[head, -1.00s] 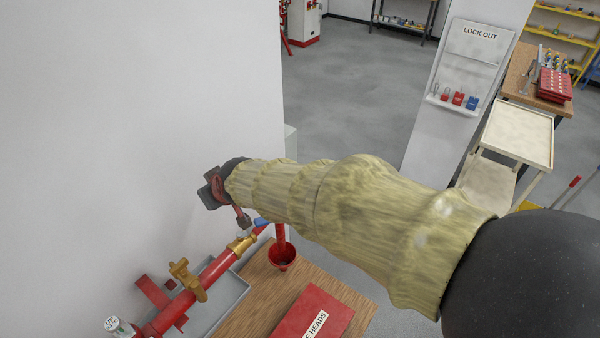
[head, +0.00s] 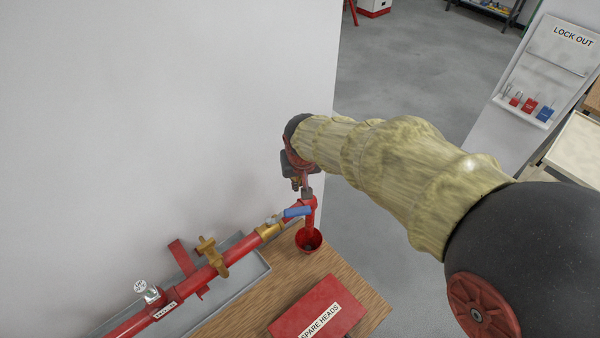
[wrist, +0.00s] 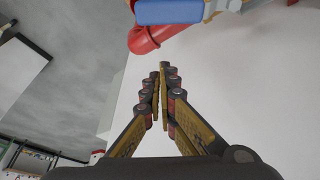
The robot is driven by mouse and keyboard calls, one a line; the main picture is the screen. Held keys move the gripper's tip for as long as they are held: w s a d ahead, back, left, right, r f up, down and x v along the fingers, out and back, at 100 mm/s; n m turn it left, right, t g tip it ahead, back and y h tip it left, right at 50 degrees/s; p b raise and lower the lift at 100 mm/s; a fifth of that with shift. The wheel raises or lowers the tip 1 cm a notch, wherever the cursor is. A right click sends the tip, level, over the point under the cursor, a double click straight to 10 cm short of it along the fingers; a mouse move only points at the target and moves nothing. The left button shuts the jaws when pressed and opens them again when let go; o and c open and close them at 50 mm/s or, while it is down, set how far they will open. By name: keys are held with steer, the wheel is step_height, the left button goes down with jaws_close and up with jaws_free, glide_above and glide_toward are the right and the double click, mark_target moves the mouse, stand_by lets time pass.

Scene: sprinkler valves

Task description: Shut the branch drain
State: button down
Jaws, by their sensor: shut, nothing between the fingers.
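The branch drain is a red pipe along the wall with a brass valve (head: 268,231) near its far end. Its blue lever (head: 297,211) points right, roughly along the pipe. Past it the pipe turns down into a red cup (head: 308,240). My gripper (head: 306,191) is shut and empty, just above the pipe's end and the lever. In the head view I cannot tell whether it touches them. In the wrist view the shut fingertips (wrist: 162,70) point toward the blue lever (wrist: 168,11) and a red pipe elbow (wrist: 150,38), with a gap between.
A second brass fitting (head: 211,256) and a gauge (head: 146,290) sit on the pipe. A grey tray (head: 258,272) lies below. A red SPARE HEADS box (head: 318,308) is on the wooden bench (head: 362,291). A LOCK OUT board (head: 548,70) stands right. The white wall is close behind.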

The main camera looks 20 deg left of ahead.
mark_target(288, 215)
steer(key=shift+x, duration=1.2)
steer(key=s+d, duration=0.1)
steer(key=s+p, duration=0.1)
steer(key=s, duration=0.1)
steer(key=shift+d+r, duration=0.15)
steer(key=shift+d, duration=0.25)
steer(key=shift+s+d+p, duration=0.1)
steer(key=shift+s+p, duration=0.1)
steer(key=shift+p, duration=0.1)
steer(key=shift+s, duration=0.1)
steer(key=shift+d+f+b, duration=0.1)
steer(key=shift+f+b, duration=0.1)
steer(key=shift+b, duration=0.1)
